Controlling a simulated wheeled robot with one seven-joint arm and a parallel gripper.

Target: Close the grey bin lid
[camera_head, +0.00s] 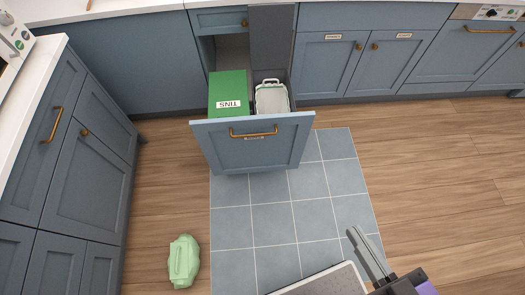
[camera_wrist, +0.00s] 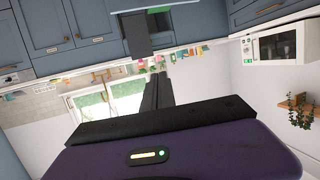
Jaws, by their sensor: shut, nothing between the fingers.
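A pull-out drawer (camera_head: 255,148) stands open from the cabinet row, its blue front with a brass handle facing me. In it, a green bin (camera_head: 228,86) with a label reading TINS is on the left. On the right is the grey bin, its walls mostly hidden, with a pale lumpy item (camera_head: 271,98) at its opening. The dark grey lid (camera_head: 270,42) stands upright behind that opening, raised. It appears also in the wrist view (camera_wrist: 138,40). My gripper (camera_head: 355,238) is shut and empty, in front of the drawer to the right, well apart from the lid; its fingers show in the wrist view (camera_wrist: 157,92).
A pale green crumpled item (camera_head: 184,261) lies on the floor at the lower left. Blue cabinets (camera_head: 75,150) line the left side and the back. The tiled floor (camera_head: 300,215) before the drawer is clear. A white microwave (camera_wrist: 275,45) shows in the wrist view.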

